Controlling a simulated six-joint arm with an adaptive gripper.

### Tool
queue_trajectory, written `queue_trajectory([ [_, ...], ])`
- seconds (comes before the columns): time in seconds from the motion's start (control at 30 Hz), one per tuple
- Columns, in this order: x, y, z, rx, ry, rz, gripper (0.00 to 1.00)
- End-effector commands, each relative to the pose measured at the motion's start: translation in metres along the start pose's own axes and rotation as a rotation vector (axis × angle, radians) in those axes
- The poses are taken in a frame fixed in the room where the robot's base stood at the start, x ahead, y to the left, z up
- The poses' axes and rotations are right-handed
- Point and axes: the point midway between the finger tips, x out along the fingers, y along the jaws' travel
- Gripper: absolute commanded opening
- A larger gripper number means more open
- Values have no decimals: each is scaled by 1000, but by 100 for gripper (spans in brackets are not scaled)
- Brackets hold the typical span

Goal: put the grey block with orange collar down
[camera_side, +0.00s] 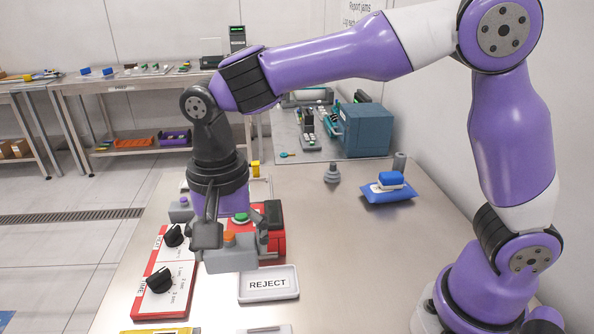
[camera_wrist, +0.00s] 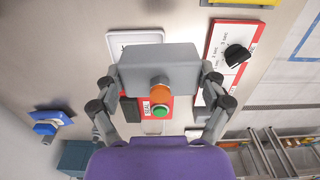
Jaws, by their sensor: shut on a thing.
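The grey block (camera_side: 231,260) has an orange collar (camera_side: 229,239) on top. My gripper (camera_side: 234,243) is shut on it, with a finger on each side. In the wrist view the grey block (camera_wrist: 160,64) spans between the fingertips of my gripper (camera_wrist: 160,82), and the orange collar (camera_wrist: 161,89) faces the camera. The block appears held above the table, close to the white REJECT tray (camera_side: 268,298). The tray's rim (camera_wrist: 118,36) shows partly behind the block in the wrist view. The gap under the block cannot be judged exactly.
A red and white panel with black knobs (camera_side: 159,279) lies to the left. A red box with a green button (camera_side: 241,218) stands behind the block. A blue pouch (camera_side: 388,194) and a grey stepped piece (camera_side: 332,174) stand farther back. The table's right side is clear.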

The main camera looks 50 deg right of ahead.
Motion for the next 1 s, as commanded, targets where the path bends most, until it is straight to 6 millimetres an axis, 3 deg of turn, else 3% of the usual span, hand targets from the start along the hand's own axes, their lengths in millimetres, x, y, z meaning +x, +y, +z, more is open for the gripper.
queue_trajectory([
  [0.03,0,-8,23,-5,0,1,40],
  [0.1,0,-16,48,8,0,1,40],
  [0.2,-1,-22,74,24,0,-1,40],
  [0.3,1,-24,84,37,0,1,40],
  [0.43,14,-28,68,47,0,3,40],
  [0.73,58,-43,-4,46,-1,2,40],
  [1.0,77,-47,-25,40,-1,2,40],
])
